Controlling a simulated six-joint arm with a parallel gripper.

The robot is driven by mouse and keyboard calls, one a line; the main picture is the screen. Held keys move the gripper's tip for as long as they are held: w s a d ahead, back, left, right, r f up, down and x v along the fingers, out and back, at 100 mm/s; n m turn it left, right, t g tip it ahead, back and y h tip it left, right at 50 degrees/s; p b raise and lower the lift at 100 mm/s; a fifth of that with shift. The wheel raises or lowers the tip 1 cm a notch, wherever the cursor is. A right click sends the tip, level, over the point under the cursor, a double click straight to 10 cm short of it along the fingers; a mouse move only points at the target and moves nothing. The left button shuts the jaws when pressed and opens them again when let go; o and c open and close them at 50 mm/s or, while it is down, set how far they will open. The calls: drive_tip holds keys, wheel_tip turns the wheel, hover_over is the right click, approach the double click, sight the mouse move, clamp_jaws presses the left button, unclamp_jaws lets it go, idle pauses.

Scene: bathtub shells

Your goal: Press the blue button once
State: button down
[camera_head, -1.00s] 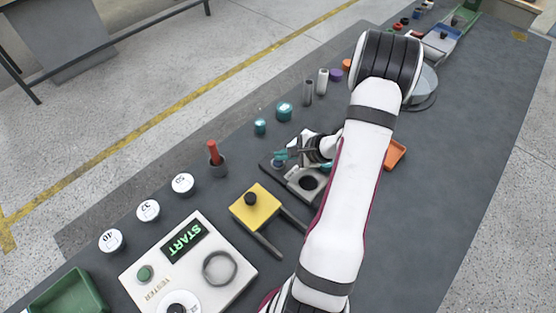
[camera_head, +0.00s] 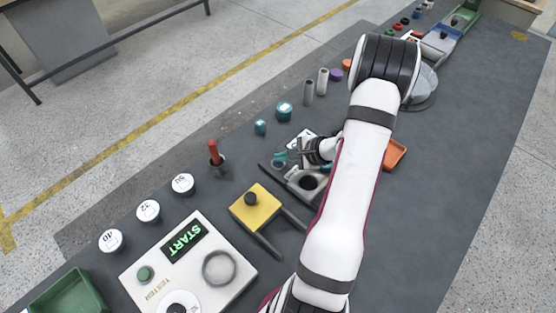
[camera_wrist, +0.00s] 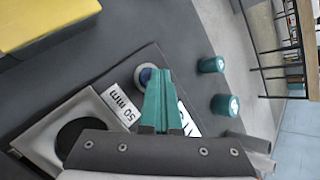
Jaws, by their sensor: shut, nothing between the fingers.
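The blue button (camera_wrist: 145,75) sits in a pale round ring on a dark panel, partly hidden behind my fingertips in the wrist view. In the head view the button (camera_head: 279,163) shows small at the panel's left end. My gripper (camera_wrist: 155,82) has its teal fingers shut together with nothing between them. Its tips overlap the button's right side in the wrist view; I cannot tell whether they touch it. In the head view my gripper (camera_head: 303,151) is over the panel, just right of the button, with its fingertips hard to make out.
The panel has a "50 mm" label (camera_wrist: 122,107) and a grey block with a dark round hole (camera_wrist: 75,135). Two teal cylinders (camera_head: 284,111) (camera_head: 260,127) stand behind. A yellow block (camera_head: 255,207), a red-handled piece (camera_head: 214,153) and a START tester box (camera_head: 219,295) lie to the left.

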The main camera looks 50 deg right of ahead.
drive_tip(key=shift+r, duration=0.8)
drive_tip(key=shift+r, duration=2.55)
